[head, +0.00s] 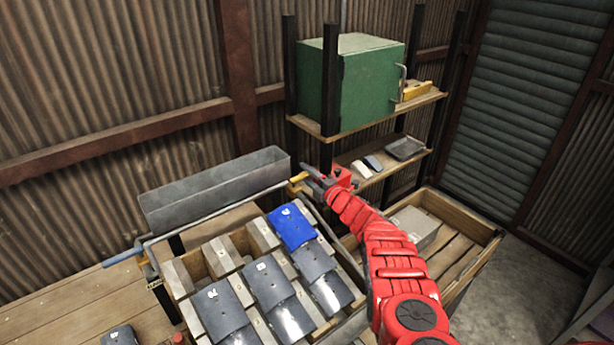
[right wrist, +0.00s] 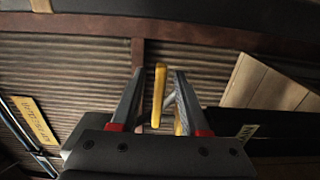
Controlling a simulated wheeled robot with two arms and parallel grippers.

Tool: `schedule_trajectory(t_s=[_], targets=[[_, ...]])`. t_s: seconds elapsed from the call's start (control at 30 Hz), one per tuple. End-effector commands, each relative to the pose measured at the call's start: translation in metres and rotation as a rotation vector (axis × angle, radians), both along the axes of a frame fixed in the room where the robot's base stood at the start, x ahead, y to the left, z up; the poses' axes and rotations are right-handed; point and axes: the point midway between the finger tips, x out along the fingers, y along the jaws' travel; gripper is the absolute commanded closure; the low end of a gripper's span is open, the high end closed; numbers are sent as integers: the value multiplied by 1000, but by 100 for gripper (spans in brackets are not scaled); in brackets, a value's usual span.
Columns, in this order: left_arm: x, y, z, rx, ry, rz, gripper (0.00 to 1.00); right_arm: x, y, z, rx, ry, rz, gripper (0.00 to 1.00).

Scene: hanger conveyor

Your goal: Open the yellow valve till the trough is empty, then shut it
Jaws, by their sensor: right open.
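The long grey trough (head: 215,192) stands against the corrugated wall in the head view. I cannot tell how much is in it. The yellow valve (head: 296,179) is at its right end. My right gripper (head: 308,174) is at the valve, reaching in from the right. In the right wrist view its fingers (right wrist: 160,76) are open, with the upright yellow valve handle (right wrist: 159,98) between them. There is a gap on each side of the handle. A second yellow piece shows near the right finger. My left gripper is not in view.
Below the trough, a wooden rack holds grey plates (head: 272,287) and a blue plate (head: 291,227). A bent grey rod with a blue grip (head: 123,258) runs along its front. Behind right, a shelf carries a green cabinet (head: 350,85). A wooden crate (head: 470,222) is right of my arm.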

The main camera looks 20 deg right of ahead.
Motion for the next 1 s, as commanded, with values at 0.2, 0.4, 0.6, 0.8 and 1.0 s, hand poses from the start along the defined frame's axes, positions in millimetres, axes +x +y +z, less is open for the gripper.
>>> schedule_trajectory(t_s=[0.2,0.4,0.6,0.8,1.0], targets=[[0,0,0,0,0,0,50,0,0,0,-1,0,0,86],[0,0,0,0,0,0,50,0,0,0,-1,0,0,100],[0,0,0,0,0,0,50,0,0,0,-1,0,0,100],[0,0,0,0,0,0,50,0,0,0,-1,1,0,100],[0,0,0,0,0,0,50,0,0,0,-1,1,0,100]])
